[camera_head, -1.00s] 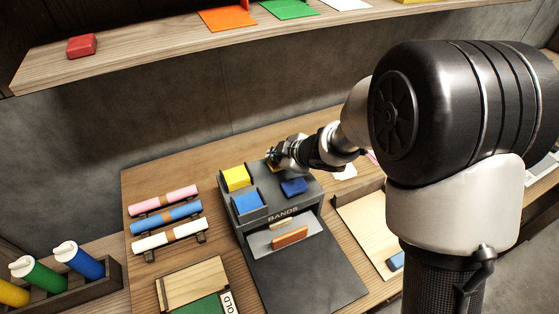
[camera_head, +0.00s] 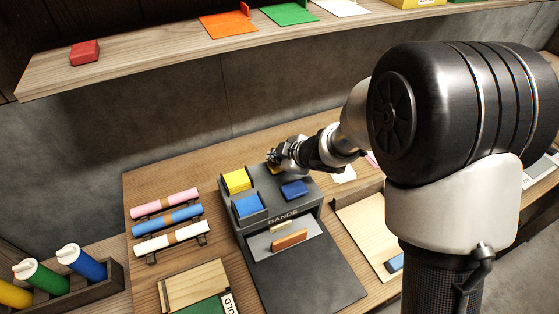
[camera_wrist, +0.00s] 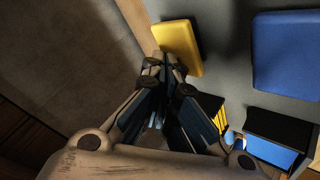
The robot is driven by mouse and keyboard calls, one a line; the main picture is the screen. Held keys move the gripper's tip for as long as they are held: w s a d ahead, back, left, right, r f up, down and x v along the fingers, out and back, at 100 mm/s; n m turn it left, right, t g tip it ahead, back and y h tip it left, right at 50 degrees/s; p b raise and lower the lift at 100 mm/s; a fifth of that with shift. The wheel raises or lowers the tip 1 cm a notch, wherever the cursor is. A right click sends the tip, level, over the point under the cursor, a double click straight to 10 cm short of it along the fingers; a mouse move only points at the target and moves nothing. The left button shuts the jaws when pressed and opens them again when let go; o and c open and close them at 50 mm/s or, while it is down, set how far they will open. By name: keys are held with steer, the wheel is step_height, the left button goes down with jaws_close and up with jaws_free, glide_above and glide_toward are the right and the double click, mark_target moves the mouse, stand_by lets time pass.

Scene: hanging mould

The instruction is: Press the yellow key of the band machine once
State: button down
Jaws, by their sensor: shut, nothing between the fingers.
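The dark grey band machine (camera_head: 312,268), marked BANDS, stands on the table. Its yellow key (camera_wrist: 180,47) shows in the wrist view at the fingertips. In the head view my gripper mostly hides that key. The dark blue key (camera_head: 295,190) lies nearer the front; it also shows in the wrist view (camera_wrist: 287,52). My gripper (camera_head: 274,160) is shut and empty, tips down at the machine's back edge. In the wrist view its fingertips (camera_wrist: 163,64) overlap the yellow key's lower left edge. I cannot tell whether they touch it.
A yellow block (camera_head: 236,180) and a blue block (camera_head: 248,206) sit in holders on the machine's left. An orange piece (camera_head: 290,240) lies at its front opening. Pink, blue and white rolls (camera_head: 170,239) lie to the left. A shelf (camera_head: 150,68) runs above the back.

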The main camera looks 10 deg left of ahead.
mark_target(278, 166)
steer(key=shift+r+p, duration=0.3)
steer(key=shift+r, duration=0.2)
step_height(278, 166, up, 5)
steer(key=p, duration=0.5)
steer(key=shift+r, duration=0.1)
steer(key=shift+d, duration=0.1)
stand_by(0.6)
